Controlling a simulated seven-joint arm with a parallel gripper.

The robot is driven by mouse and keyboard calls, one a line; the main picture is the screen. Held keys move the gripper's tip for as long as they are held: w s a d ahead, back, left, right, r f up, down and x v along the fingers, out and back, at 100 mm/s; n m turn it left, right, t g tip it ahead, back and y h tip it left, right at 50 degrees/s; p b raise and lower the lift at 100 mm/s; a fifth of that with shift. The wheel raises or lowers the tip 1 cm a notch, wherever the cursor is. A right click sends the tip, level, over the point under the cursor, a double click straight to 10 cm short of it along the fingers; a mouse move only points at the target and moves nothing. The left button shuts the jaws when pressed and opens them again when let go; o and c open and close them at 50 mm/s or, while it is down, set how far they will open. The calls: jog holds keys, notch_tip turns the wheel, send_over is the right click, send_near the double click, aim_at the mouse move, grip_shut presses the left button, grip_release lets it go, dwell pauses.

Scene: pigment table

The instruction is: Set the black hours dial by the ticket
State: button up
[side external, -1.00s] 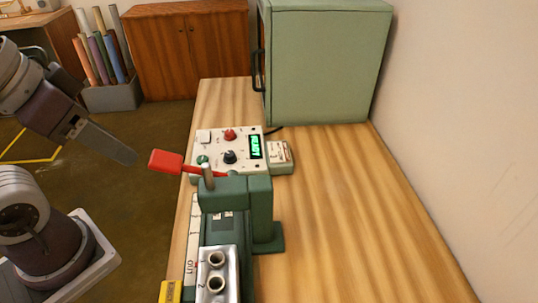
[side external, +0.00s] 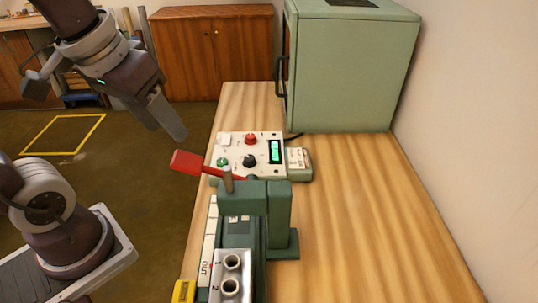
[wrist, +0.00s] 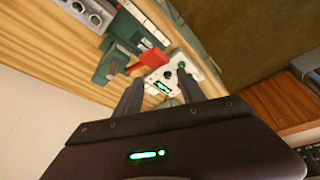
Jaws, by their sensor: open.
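A white control box (side external: 247,153) stands on the wooden bench. The black dial (side external: 249,161) is at its lower middle, below a red knob (side external: 250,139) and right of a green one (side external: 222,162). A lit green display (side external: 274,151) is at its right; I cannot read it. What looks like the ticket (side external: 298,157), a pale printed card on a small green holder, sits right of the box; its text is too small to read. My gripper (side external: 176,130) is open and empty, up and left of the box. In the wrist view the box (wrist: 158,79) shows between the fingers.
A red-handled lever (side external: 190,162) on a green press (side external: 245,200) juts out close in front of the box. A large green cabinet (side external: 350,70) stands behind on the bench. The bench's right side is clear.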

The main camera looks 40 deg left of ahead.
jog(key=w+a+f+n+g, duration=0.25)
jog(key=w+n, duration=0.25)
jog(key=w, duration=0.5)
jog(key=n+g+h, duration=0.2)
jog(key=n+h, duration=0.3)
jog(key=n, duration=0.5)
send_near(249, 157)
jog(key=x, duration=0.7)
jog(key=shift+f, duration=0.2)
jog(key=shift+d+f, duration=0.2)
jog(key=shift+f, duration=0.1)
jog(key=shift+c, duration=0.2)
grip_shut()
